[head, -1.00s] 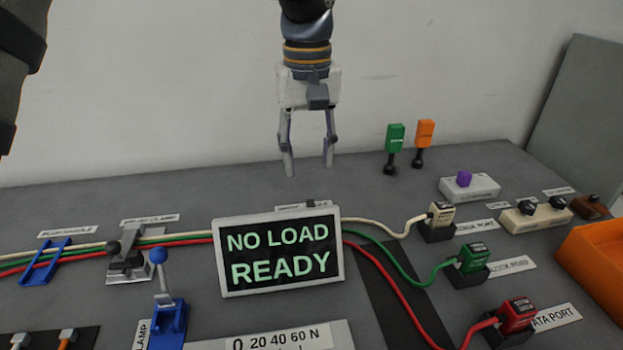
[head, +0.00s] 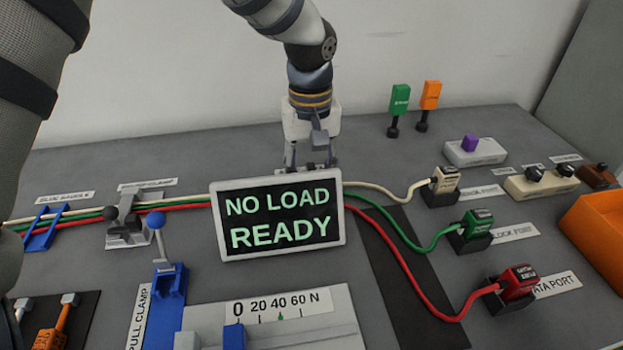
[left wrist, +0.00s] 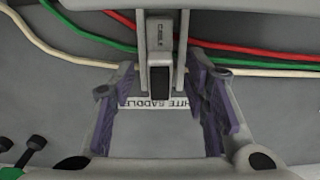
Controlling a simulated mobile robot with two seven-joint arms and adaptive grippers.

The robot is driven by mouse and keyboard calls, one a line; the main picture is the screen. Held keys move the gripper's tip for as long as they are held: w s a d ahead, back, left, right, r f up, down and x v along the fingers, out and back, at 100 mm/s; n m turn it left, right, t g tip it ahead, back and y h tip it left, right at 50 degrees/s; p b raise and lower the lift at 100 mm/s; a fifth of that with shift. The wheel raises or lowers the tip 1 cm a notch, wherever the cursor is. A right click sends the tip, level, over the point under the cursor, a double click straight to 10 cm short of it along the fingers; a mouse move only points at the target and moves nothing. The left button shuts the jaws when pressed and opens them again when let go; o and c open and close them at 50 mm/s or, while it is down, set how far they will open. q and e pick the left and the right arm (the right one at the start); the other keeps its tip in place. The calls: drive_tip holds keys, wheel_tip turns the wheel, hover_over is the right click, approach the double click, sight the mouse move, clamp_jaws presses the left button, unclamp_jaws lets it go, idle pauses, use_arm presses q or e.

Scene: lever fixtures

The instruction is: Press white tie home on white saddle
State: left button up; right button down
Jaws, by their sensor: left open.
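My left gripper (head: 312,160) comes down behind the display in the head view, its fingertips partly hidden. In the left wrist view the left gripper (left wrist: 163,110) is open, with a purple-padded finger on each side. Between the fingers stands a small grey upright fixture with two posts, seemingly the white saddle (left wrist: 184,50). A pale grey block with small print, seemingly the white tie (left wrist: 153,35), sits between the posts. How deep it sits I cannot tell. The white cable (left wrist: 270,73) runs in from both sides. The "WHITE SADDLE" label (left wrist: 180,105) lies below. My right gripper is not in view.
The display (head: 280,215) reads "NO LOAD READY" and hides the saddle area in the head view. Red (head: 385,250) and green (head: 405,250) cables run close by. A blue lever clamp (head: 165,285) stands front left, an orange bin (head: 597,240) at right.

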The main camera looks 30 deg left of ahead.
sight(311, 169)
use_arm(q)
clamp_jaws()
drive_tip(key=shift+r, duration=0.1)
